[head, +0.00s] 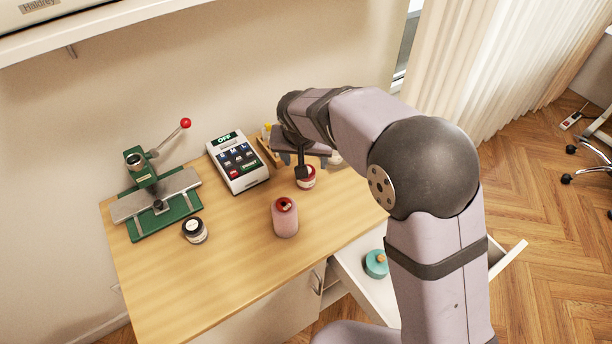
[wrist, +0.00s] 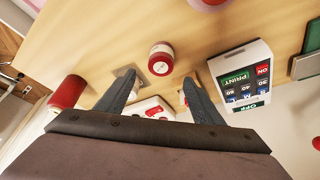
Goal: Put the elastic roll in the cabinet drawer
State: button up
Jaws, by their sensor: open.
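I cannot tell for certain which object is the elastic roll. A small red roll-like item with a pale round top (head: 306,178) stands on the table by my gripper (head: 301,165); it also shows in the wrist view (wrist: 161,58), just beyond the fingertips. In the wrist view my gripper (wrist: 158,84) is open, its fingers apart with nothing held. A red-and-white item (wrist: 155,108) shows between the fingers, partly hidden. The cabinet drawer (head: 352,262) is pulled out at the table's right front, partly covered by my arm. A teal round item (head: 376,263) lies in it.
A pink spool (head: 285,217) stands in front of my gripper. A red cylinder (wrist: 68,92) stands at left in the wrist view. The table's front left is clear.

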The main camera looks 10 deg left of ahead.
jog(key=shift+w+f, duration=0.1)
jog(key=shift+f, duration=0.9)
jog(key=shift+p+x, duration=1.25)
jog(key=shift+x, duration=2.2)
jog(key=c, duration=1.2)
jog(key=shift+r, duration=0.15)
notch_tip(320, 180, up, 10)
jog(key=shift+f+b, duration=0.1)
jog(key=shift+b, duration=0.8)
